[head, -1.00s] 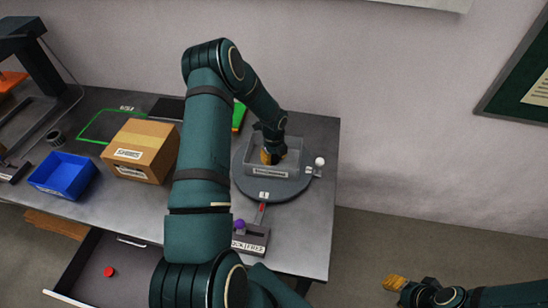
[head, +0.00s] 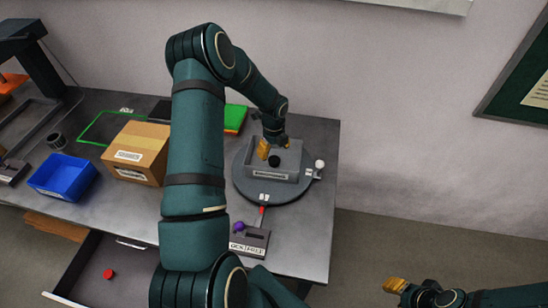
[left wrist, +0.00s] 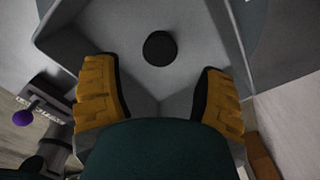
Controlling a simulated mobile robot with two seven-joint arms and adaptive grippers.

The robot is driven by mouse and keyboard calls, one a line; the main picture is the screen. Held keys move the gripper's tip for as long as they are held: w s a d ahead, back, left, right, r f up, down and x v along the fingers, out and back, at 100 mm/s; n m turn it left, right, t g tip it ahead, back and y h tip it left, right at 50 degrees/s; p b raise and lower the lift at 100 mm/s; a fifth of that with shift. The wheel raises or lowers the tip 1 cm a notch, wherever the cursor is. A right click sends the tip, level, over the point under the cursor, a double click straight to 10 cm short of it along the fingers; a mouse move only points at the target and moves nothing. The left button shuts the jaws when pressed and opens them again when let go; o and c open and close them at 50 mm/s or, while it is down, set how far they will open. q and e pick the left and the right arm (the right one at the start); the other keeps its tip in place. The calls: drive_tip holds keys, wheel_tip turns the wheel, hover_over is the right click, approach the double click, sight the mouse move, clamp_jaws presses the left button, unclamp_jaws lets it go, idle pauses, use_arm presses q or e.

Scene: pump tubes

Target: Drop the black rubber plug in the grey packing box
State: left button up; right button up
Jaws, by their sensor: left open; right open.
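The grey packing box (head: 286,178) stands on a round grey turntable on the table. The black rubber plug (head: 274,161) is within the walls of the box. In the left wrist view the plug (left wrist: 160,48) is a dark disc on the box floor, apart from both fingers. My left gripper (head: 268,149) is above the box with its orange fingers spread, and nothing is between them. It also shows open in the left wrist view (left wrist: 160,92). My right gripper (head: 394,285) is at the lower right, off the table, open and empty.
A purple-knobbed lever (head: 239,227) stands in front of the turntable (head: 246,187), which has a white ball (head: 319,162) at its right edge. A cardboard box (head: 138,150) and blue bin (head: 63,176) are to the left. A red piece (head: 108,274) lies in the open drawer.

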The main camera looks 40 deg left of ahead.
sight(274, 160)
use_arm(q)
wheel_tip(274, 160, up, 6)
drive_tip(key=s+d+f+n+h, duration=0.1)
drive_tip(key=s+d+f+n, duration=0.1)
drive_tip(key=d+n, duration=0.3)
drive_tip(key=s+d+f+n+t+h, duration=0.1)
drive_tip(key=s+d+f+n, duration=0.2)
drive_tip(key=d, duration=1)
drive_tip(key=s+d+f+n+h, duration=0.2)
drive_tip(key=d+n, duration=0.5)
drive_tip(key=d, duration=0.2)
drive_tip(key=shift+s+d+f+t, duration=0.4)
drive_tip(key=s+d+n, duration=0.1)
drive_tip(key=s+n, duration=0.1)
drive_tip(key=s+d+n, duration=0.3)
drive_tip(key=s+n, duration=0.1)
drive_tip(key=n, duration=0.1)
drive_tip(key=shift+s+d+f, duration=0.15)
drive_tip(key=shift+d+f, duration=0.15)
drive_tip(key=shift+s+d+n, duration=0.15)
drive_tip(key=shift+s+n, duration=0.2)
drive_tip(key=shift+n, duration=0.05)
drive_tip(key=shift+s, duration=0.1)
